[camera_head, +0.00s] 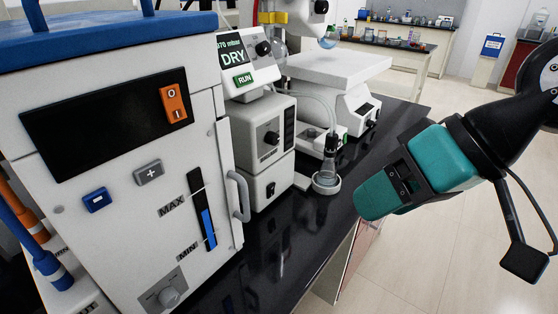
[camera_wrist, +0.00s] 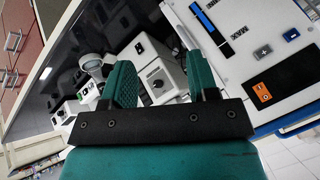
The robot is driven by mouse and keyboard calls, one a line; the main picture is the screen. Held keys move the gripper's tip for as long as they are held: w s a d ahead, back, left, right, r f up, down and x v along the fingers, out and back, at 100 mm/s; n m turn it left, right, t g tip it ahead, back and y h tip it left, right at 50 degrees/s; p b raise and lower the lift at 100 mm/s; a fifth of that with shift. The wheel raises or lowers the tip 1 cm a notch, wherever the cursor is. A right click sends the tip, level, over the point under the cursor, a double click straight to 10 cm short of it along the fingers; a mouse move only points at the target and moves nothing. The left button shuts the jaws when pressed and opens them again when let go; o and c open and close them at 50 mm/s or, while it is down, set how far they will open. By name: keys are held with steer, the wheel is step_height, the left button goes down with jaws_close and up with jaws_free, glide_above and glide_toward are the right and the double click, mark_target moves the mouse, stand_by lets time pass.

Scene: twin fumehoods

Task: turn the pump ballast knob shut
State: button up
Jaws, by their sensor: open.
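A white pump box (camera_head: 258,120) stands on the black bench beneath the controller reading DRY. A round dark knob (camera_head: 271,137) on a grey panel is on its front, and a smaller dark knob (camera_head: 270,189) is on the unit below. I cannot tell for sure which is the ballast knob, nor read its setting. My gripper (camera_head: 372,196) is right of the pump, apart from it, over the bench's front edge. In the wrist view my gripper (camera_wrist: 161,62) is open and empty, with the box and its dark knob (camera_wrist: 157,84) showing between the teal fingers.
A large white chiller (camera_head: 110,190) with MAX/MIN gauge and grey handle (camera_head: 239,196) stands left of the pump. A small glass flask (camera_head: 327,180) with tubing stands right of the pump, near the bench edge. A white stirrer-like unit (camera_head: 335,80) is behind. Open floor lies to the right.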

steer(key=w+a+f+m+t+y+b, duration=0.2)
steer(key=w+f+m+t+y+b, duration=0.15)
steer(key=w+f+b, duration=0.55)
steer(key=m+t+y+b, duration=0.35)
steer(key=t+b, duration=0.25)
steer(key=b, duration=0.5)
glide_toward(276, 141)
steer(key=shift+h, duration=0.4)
steer(key=p+x, duration=0.1)
steer(key=x, duration=0.2)
steer(key=p+x, duration=0.1)
steer(key=x, duration=0.2)
steer(key=p+x, duration=0.1)
steer(key=x, duration=0.2)
steer(key=shift+a+r, duration=0.1)
steer(key=shift+r, duration=0.25)
steer(key=c, duration=0.9)
